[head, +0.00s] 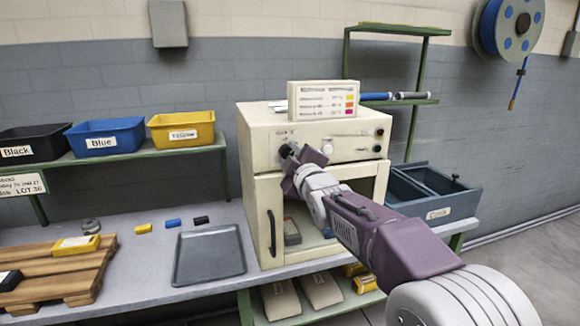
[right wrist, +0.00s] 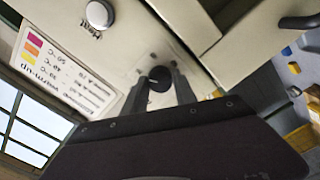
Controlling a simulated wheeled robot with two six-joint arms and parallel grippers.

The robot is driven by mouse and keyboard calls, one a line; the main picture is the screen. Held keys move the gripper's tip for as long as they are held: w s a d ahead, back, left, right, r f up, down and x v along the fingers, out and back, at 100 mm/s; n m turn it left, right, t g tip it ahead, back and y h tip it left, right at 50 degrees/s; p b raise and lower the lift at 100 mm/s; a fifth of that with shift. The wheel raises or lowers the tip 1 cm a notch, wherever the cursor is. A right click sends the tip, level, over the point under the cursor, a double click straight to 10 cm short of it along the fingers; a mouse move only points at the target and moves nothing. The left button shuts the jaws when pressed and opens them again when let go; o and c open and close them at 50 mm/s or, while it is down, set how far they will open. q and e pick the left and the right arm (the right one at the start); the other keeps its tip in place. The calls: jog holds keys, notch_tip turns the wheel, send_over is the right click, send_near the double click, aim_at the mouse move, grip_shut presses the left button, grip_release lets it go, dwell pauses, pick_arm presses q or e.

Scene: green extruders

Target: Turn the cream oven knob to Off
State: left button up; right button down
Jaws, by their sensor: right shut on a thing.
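The cream oven (head: 258,190) stands on the bench, and its control panel faces me. A black knob (right wrist: 160,78) sits at the panel's left end in the head view. My right gripper (head: 287,153) reaches it from the front right and is shut on it, with one finger on each side in the right wrist view (right wrist: 161,82). The gripper hides most of the knob in the head view. Small dots mark the panel around the knob, but I cannot read its setting. My left gripper is out of view.
A white button (right wrist: 98,14) is labelled Heat. A sign (head: 322,101) stands on the oven. Black knobs (head: 379,132) sit at the panel's right. A grey tray (head: 209,258) and a wooden pallet (head: 60,268) lie left. A blue-grey bin (head: 455,203) is at right.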

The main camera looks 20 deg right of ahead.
jog(key=shift+r+n+b, duration=0.1)
jog(key=shift+n+b, duration=2.45)
jog(key=shift+n, duration=3.65)
jog(key=c, duration=1)
grip_release()
